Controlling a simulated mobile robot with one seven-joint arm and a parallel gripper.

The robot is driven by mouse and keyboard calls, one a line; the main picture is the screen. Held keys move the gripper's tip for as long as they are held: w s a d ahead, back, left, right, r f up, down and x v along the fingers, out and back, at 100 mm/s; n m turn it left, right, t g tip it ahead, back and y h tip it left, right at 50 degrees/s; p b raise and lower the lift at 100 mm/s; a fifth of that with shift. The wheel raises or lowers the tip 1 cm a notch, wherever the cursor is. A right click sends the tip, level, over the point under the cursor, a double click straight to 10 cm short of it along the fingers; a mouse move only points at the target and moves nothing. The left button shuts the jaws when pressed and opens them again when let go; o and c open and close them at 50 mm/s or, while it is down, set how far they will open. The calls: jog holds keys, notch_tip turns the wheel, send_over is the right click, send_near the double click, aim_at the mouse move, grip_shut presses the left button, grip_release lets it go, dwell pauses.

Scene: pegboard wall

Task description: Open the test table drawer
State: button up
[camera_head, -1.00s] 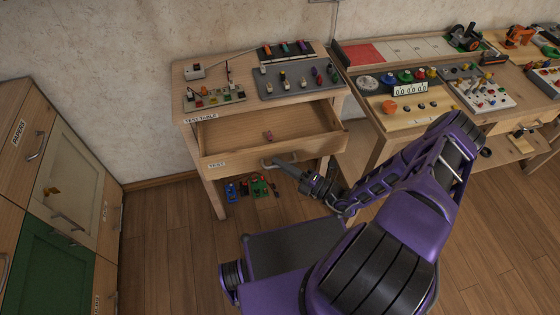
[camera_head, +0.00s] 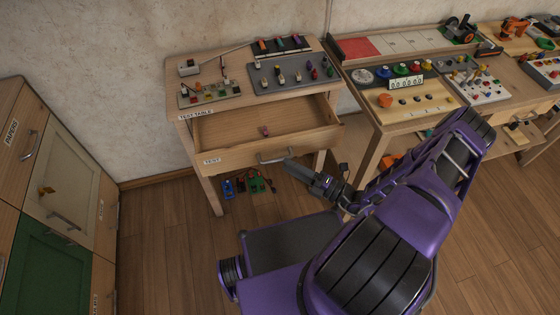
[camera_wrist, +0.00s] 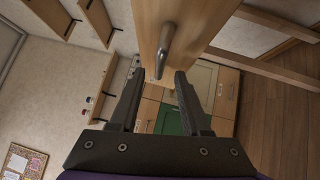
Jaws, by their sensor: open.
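The test table (camera_head: 177,100) stands against the wall, and its drawer (camera_head: 230,160) is pulled out, with a small pinkish object (camera_head: 265,131) inside. The metal drawer handle (camera_head: 272,158) is on the drawer front. My gripper (camera_head: 288,166) is just right of and below the handle in the head view, apart from it. In the wrist view my gripper (camera_wrist: 158,72) has its two fingers spread and nothing between them. The handle (camera_wrist: 165,50) shows just beyond the fingertips there.
Small coloured items (camera_head: 248,186) lie low under the table. A workbench (camera_head: 400,118) with boards and parts stands to the right. Cabinets (camera_head: 60,180) with a green door stand at the left. Wooden floor (camera_head: 165,240) is clear between them.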

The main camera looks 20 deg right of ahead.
jog(key=b+v, duration=0.1)
jog(key=v, duration=1.1)
jog(key=shift+d, duration=0.25)
jog(key=shift+s, duration=0.1)
